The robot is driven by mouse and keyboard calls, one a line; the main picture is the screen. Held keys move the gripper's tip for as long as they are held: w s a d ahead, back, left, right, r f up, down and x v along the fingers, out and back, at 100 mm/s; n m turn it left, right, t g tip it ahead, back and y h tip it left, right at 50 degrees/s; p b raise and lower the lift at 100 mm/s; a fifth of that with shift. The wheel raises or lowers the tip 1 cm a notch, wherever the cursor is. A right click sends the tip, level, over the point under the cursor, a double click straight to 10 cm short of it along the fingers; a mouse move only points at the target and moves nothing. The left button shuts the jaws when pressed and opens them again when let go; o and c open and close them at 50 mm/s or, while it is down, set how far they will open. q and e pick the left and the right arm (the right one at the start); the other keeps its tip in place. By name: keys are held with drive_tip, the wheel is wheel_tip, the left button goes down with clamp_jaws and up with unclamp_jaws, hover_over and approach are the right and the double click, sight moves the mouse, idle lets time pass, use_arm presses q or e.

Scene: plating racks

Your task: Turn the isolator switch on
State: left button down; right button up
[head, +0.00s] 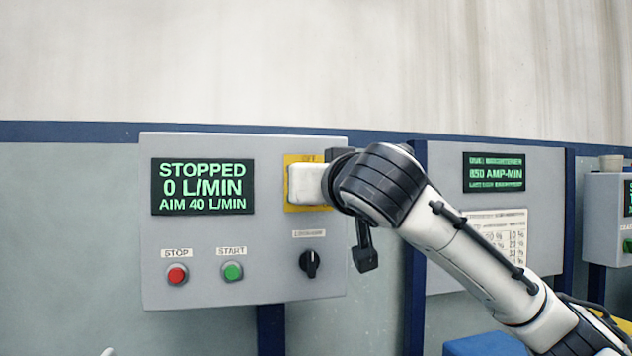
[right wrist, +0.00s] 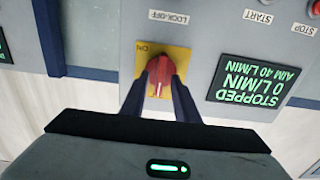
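The isolator is a red handle (right wrist: 162,74) on a yellow plate (right wrist: 178,59), seen upside down in the right wrist view. The handle stands in line with the plate's height, and its white mark lies toward the picture's bottom. An ON label shows at the plate's upper left there.
The grey panel (head: 215,300) also carries a display (head: 203,187) reading STOPPED, 0 L/MIN, AIM 40 L/MIN. Below are a red stop button (head: 177,274), a green start button (head: 232,271) and a black selector knob (head: 310,263). Another panel (head: 545,230) stands to the right.

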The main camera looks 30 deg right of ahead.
clamp_jaws()
drive_tip(key=shift+f, duration=0.1)
drive_tip(key=shift+d+f+m+b, duration=0.15)
drive_tip(key=shift+m+b, duration=1)
drive_tip(key=shift+m, duration=1.85)
drive_tip(key=shift+d+f+m+b, duration=0.1)
drive_tip(key=shift+m+b, duration=1.05)
drive_tip(key=shift+m, duration=1.85)
drive_tip(key=shift+d+f+m+b, duration=0.15)
drive_tip(key=shift+m+b, duration=1)
drive_tip(key=shift+m, duration=1.85)
